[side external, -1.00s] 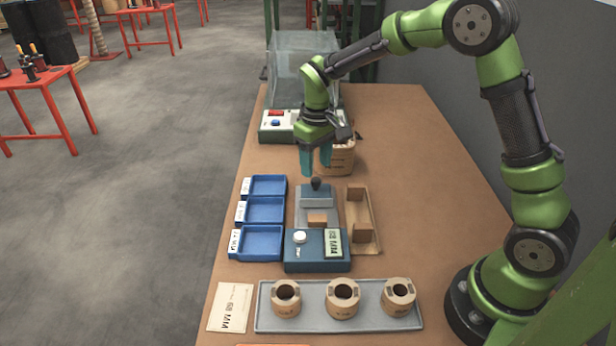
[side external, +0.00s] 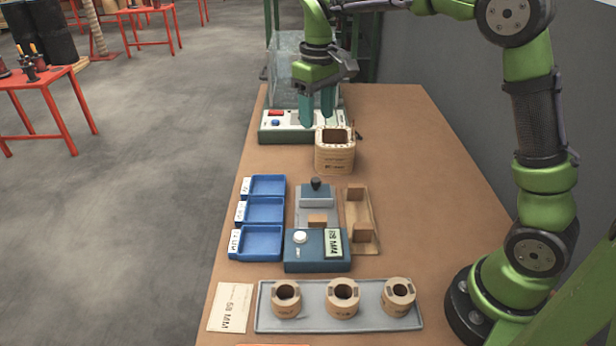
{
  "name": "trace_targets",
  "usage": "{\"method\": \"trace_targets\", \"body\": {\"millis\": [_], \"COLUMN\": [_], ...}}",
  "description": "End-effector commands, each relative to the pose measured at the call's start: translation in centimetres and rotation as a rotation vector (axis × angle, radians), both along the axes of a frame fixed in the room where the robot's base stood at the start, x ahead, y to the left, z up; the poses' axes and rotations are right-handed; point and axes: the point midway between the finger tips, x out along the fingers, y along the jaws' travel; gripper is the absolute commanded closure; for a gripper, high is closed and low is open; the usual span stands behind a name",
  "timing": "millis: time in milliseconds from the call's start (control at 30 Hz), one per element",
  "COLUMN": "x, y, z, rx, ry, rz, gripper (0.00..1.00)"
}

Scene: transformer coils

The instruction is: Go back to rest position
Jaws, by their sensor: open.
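My gripper (side external: 317,108) points down with its teal fingers apart and nothing between them. It is over the far part of the table, in front of the clear-covered machine and a little behind and above a square tan coil (side external: 334,158). The coil stands upright on the table with its opening up. My gripper looks clear of the coil, though the exact gap is hard to judge.
A tester with a clear cover (side external: 287,75) stands at the back. Blue trays (side external: 264,186), a teal-based fixture (side external: 310,264) and a wooden cradle (side external: 355,205) sit mid-table. Several round coils (side external: 342,293) stand in a grey tray (side external: 313,323). A paper card (side external: 231,307) lies front left.

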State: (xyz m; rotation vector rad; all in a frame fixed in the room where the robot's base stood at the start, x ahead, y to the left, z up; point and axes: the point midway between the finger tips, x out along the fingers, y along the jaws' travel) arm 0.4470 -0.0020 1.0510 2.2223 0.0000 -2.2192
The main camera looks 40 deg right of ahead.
Motion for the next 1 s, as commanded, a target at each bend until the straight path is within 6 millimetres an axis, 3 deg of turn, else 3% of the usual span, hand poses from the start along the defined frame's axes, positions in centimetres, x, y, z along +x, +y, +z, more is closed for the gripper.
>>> {"method": "trace_targets", "body": {"millis": [133,267,600,800,1000], "x": [0.3,-1.4,-11.3,-17.2,-20.6], "y": [0.0,0.4,2.3,3.1,3.4], "z": [-0.5,-1.5,1.1,1.3,1.4], "rx": [-0.001,0.024,0.154,0.235,0.279], "ry": [-0.018,-0.046,-0.291,-0.444,-0.543], "rz": [-0.03,-0.081,-0.255,-0.334,-0.35], "gripper": [0.47,0.47,0.47,0.47,0.47]}}
